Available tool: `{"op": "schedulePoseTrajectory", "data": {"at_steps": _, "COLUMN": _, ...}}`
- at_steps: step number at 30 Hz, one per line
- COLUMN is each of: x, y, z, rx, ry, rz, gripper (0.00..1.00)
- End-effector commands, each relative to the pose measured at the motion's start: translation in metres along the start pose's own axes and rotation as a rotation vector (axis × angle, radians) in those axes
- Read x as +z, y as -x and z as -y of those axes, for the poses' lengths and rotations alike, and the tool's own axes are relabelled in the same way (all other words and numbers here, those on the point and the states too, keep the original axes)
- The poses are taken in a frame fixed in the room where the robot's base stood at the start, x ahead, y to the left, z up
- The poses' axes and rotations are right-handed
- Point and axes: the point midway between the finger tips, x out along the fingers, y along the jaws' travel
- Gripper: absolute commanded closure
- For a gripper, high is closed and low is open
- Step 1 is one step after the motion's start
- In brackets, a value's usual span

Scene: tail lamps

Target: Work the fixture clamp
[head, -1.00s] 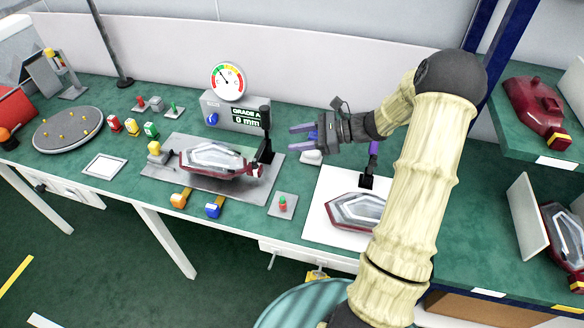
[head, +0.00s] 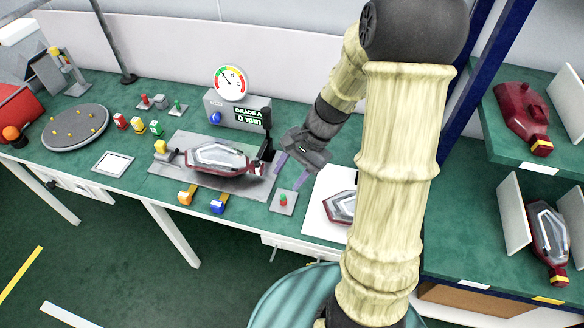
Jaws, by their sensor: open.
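The fixture is a grey plate (head: 170,188) on the green bench, with a red and clear tail lamp (head: 218,158) lying on it. A black upright clamp lever (head: 267,121) stands at the right end of the lamp. A yellow-topped post (head: 160,147) stands at the left end. My gripper (head: 287,180) is open and empty, its purple fingers pointing down just right of the clamp's base. It appears apart from the lever. Whether the clamp presses on the lamp, I cannot tell.
A small plate with a red and green button (head: 283,200) lies below my fingers. Another lamp (head: 340,207) lies on a white mat, partly behind my arm.

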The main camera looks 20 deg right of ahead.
Motion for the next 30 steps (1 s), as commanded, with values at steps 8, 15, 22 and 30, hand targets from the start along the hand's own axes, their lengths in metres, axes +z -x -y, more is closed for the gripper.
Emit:
{"op": "schedulePoseTrajectory", "data": {"at_steps": 8, "x": 0.010, "y": 0.007, "z": -0.008, "rx": 0.053, "ry": 0.102, "rz": -0.062, "gripper": 0.55}}
{"op": "schedulePoseTrajectory", "data": {"at_steps": 15, "x": 0.009, "y": 0.007, "z": -0.008, "rx": 0.052, "ry": 0.100, "rz": -0.062, "gripper": 0.55}}
{"op": "schedulePoseTrajectory", "data": {"at_steps": 22, "x": 0.010, "y": 0.007, "z": -0.008, "rx": 0.053, "ry": 0.102, "rz": -0.063, "gripper": 0.55}}
{"op": "schedulePoseTrajectory", "data": {"at_steps": 30, "x": 0.036, "y": 0.032, "z": -0.024, "rx": 0.177, "ry": 0.400, "rz": -0.223, "gripper": 0.55}}
